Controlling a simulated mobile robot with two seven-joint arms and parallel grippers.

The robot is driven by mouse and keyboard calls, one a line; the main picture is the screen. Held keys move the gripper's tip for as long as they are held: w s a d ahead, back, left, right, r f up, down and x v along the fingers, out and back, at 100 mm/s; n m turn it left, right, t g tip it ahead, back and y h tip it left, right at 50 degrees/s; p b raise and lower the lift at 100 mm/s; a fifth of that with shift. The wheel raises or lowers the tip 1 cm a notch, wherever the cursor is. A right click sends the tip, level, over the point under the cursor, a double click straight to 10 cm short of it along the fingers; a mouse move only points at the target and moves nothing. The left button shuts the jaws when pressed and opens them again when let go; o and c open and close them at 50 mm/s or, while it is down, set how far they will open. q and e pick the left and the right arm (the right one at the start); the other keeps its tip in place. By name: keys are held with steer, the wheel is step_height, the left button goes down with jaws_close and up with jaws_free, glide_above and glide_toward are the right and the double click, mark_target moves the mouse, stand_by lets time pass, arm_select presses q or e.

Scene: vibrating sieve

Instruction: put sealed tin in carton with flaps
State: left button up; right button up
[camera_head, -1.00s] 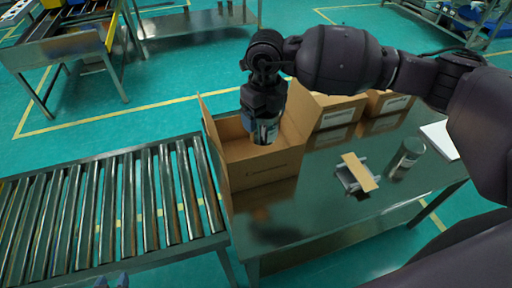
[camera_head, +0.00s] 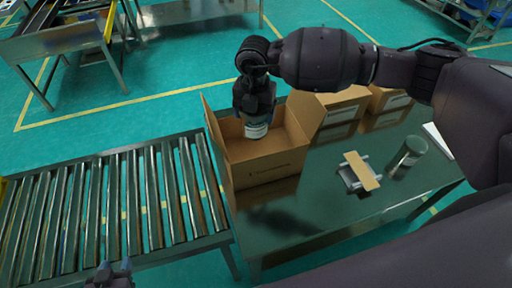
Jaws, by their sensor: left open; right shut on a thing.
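The carton with flaps (camera_head: 272,172) stands open on the dark table at its left end, one tall flap up on its left side. My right gripper (camera_head: 256,122) points down over the carton's opening and is shut on the sealed tin (camera_head: 256,132). Only the tin's lower part shows; the gripper hides the rest. The tin is at or just inside the opening; its height above the carton floor cannot be told. My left gripper (camera_head: 112,274) is open and empty at the bottom edge, over the roller conveyor's near end.
A second tin (camera_head: 407,158) stands on the table (camera_head: 325,208) at the right. A small device with a tan plate (camera_head: 361,171) lies left of it. Closed cartons (camera_head: 341,106) stand behind. The roller conveyor (camera_head: 110,205) adjoins the table at the left.

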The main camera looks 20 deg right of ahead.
step_height(320, 180, down, 15)
steer(key=shift+r, duration=0.1)
stand_by(0.4)
steer(key=o, duration=1)
steer(key=shift+f, duration=0.2)
steer(key=shift+o, duration=0.2)
step_height(320, 180, up, 12)
steer(key=shift+r, duration=0.2)
